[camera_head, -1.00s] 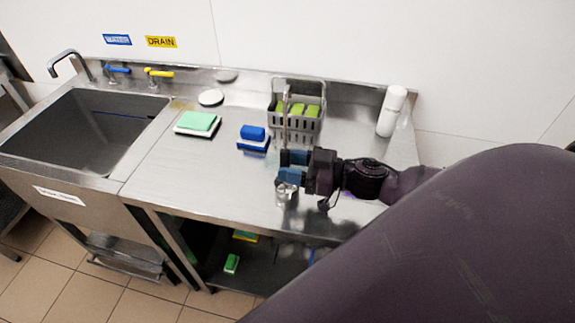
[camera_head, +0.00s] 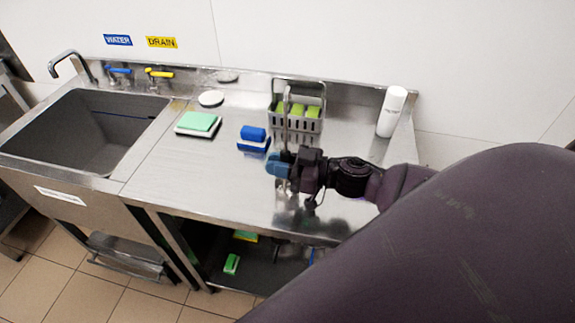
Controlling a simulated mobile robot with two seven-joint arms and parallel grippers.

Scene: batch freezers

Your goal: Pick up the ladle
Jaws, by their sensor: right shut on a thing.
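The ladle (camera_head: 285,125) is a thin metal utensil. Its handle stands about upright in the picture, in front of the grey basket, with its top by the basket's handle. My right gripper (camera_head: 278,166) is shut on the ladle's lower handle, its blue fingertips pointing left over the steel counter. The ladle's bowl is largely hidden by the gripper, and I cannot tell whether it touches the counter. My left gripper is not in view.
The basket (camera_head: 296,124) holds green sponges. A blue brush (camera_head: 253,135), a green pad (camera_head: 198,121) and a white bottle (camera_head: 391,111) stand on the counter (camera_head: 220,165). The sink (camera_head: 85,130) is at left. My dark arm covers the lower right.

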